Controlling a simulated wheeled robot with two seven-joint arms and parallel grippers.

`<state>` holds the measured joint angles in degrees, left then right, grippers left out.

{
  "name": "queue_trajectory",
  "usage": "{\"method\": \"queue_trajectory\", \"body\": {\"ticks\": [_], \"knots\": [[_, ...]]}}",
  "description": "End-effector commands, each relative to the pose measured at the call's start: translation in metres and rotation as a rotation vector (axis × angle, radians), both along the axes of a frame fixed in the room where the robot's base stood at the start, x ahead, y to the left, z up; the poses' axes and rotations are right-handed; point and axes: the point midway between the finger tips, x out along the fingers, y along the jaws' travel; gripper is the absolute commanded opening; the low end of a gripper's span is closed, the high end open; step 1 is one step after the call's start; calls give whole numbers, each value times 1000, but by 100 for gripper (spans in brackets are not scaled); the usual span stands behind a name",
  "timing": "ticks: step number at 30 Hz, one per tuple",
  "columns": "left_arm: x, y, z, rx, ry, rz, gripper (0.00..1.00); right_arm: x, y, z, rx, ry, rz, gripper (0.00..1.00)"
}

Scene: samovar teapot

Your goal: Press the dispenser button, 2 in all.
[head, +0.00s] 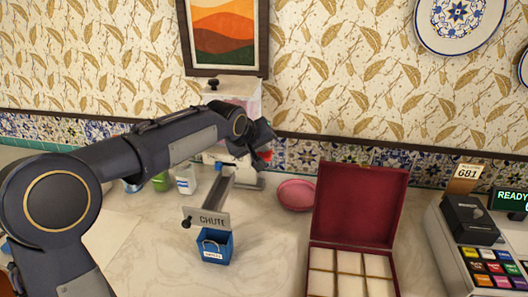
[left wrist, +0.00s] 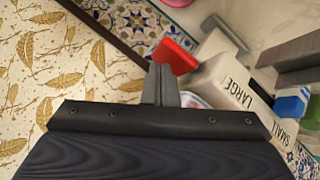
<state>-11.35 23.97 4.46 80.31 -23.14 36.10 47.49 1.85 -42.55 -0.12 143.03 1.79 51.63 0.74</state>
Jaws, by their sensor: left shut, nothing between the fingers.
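The dispenser (head: 235,90) stands against the back wall, partly hidden by my left arm. In the left wrist view its pale body (left wrist: 222,80) bears the words LARGE and SMALL. A red button (left wrist: 175,54) is beside LARGE and a blue one (left wrist: 291,104) is near SMALL. My left gripper (head: 263,142) is at the dispenser's front right, shut and empty. In the left wrist view its fingertips (left wrist: 161,70) overlap the red button's edge; I cannot tell whether they touch it. My right gripper is out of view.
A chute marked CHUTE (head: 209,219) slopes to a small blue box (head: 213,248). An open red case (head: 358,205), a pink oval object (head: 296,194) and a register (head: 480,245) are to the right.

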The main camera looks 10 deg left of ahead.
Motion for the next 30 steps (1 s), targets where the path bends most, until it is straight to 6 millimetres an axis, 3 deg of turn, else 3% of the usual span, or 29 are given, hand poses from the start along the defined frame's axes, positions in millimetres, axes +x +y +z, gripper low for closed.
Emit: {"method": "queue_trajectory", "body": {"ticks": [30], "knots": [[-1,0,-14,1,6,-1,0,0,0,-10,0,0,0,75]]}}
